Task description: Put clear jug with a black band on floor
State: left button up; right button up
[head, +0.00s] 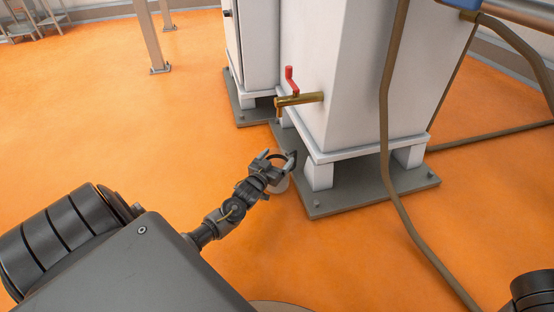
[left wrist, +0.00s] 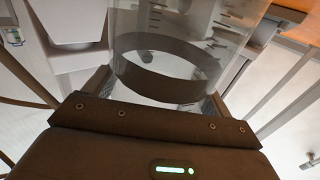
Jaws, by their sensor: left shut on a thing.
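The clear jug with a black band (left wrist: 172,85) fills the upper middle of the left wrist view, with marks on its see-through wall. My left gripper (head: 277,158) is shut on it, one finger on each side. In the head view the jug (head: 280,185) is small and faint, partly hidden by the gripper. It is held in front of the white cabinet's base, above the orange floor (head: 130,130). My right gripper is not in view.
A white cabinet (head: 320,70) on a grey base plate (head: 385,192) stands close beyond the gripper. Its brass tap (head: 300,99) has a red handle. A brown hose (head: 388,130) hangs at the right. Open floor lies to the left.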

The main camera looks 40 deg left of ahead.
pick_arm(q)
jog(key=shift+f, duration=0.45)
jog(key=o, duration=1.4)
jog(key=shift+c, duration=0.2)
jog(key=s+d+p, duration=0.2)
jog(key=s+p, duration=0.4)
jog(key=s, duration=0.4)
jog(key=shift+s, duration=0.35)
